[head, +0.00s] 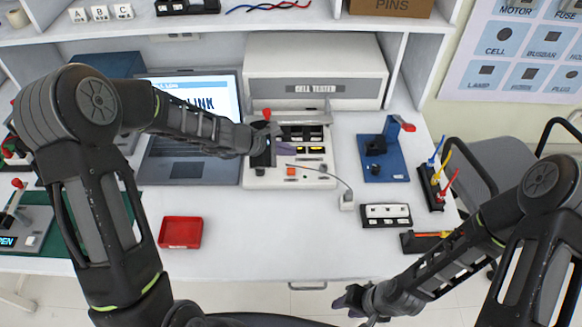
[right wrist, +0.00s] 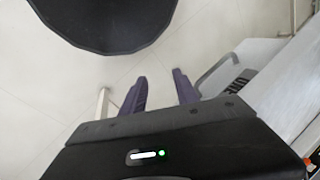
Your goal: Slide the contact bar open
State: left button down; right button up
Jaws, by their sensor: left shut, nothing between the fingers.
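The white chassis (head: 310,178) stands on the table in front of the cell tester. A grey bar (head: 305,118) runs along its back edge, and a red knob (head: 267,113) shows near the bar's left end. I take this to be the contact bar. My left gripper (head: 288,149) is over the chassis's left part, in front of the bar, shut and empty. Its wrist hides part of the chassis, and I cannot tell whether it touches anything. My right gripper (head: 348,301) is low, off the table's front edge. Its fingers (right wrist: 160,88) stand apart and empty.
A laptop (head: 190,115) is left of the chassis and the cell tester (head: 315,75) is behind it. A blue stand (head: 382,155) and a white-topped block (head: 386,214) are to the right. A red tray (head: 181,232) lies front left. The table's front middle is clear.

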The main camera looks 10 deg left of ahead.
aim_at(281, 119)
jog(key=k, duration=1)
